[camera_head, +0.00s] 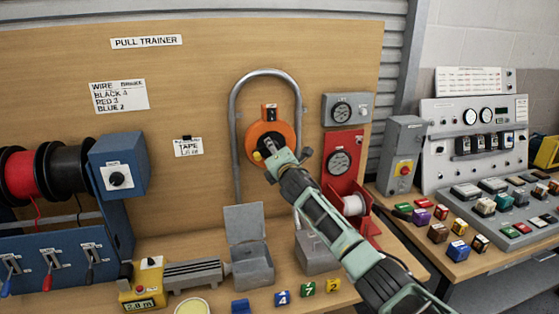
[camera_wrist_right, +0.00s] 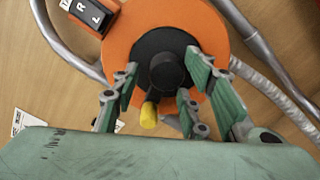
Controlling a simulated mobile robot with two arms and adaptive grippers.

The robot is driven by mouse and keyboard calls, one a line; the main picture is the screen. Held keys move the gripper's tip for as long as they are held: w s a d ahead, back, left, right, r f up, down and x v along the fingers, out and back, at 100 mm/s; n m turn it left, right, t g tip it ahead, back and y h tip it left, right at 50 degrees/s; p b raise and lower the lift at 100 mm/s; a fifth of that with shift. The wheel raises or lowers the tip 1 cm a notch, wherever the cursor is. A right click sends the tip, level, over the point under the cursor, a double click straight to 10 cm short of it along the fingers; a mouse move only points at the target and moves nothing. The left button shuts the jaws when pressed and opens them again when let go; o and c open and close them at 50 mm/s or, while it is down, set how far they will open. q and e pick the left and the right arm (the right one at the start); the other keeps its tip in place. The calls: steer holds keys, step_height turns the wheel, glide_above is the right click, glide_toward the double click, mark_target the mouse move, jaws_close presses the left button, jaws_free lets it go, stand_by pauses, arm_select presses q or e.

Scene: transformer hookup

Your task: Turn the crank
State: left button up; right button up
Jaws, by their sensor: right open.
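The crank is on an orange round reel (camera_head: 259,141) fixed to the wooden board under a bent grey conduit. In the right wrist view the orange reel (camera_wrist_right: 205,35) has a black hub (camera_wrist_right: 165,65) and a crank handle with a yellow tip (camera_wrist_right: 149,115). My right gripper (camera_head: 270,150) reaches up to the reel from the lower right. In the wrist view its fingers (camera_wrist_right: 165,90) are open, on either side of the hub and yellow tip. I cannot tell whether they touch the crank. My left gripper is not in view.
A grey conduit (camera_head: 235,120) arches around the reel. A grey open box (camera_head: 251,266) stands below it. A red unit (camera_head: 343,163) with a gauge is close on the right. Wire spools (camera_head: 70,168) are at the left. Small numbered blocks (camera_head: 308,289) lie on the front bench.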

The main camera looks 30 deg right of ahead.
steer(key=v, duration=1.1)
steer(key=shift+a, duration=0.15)
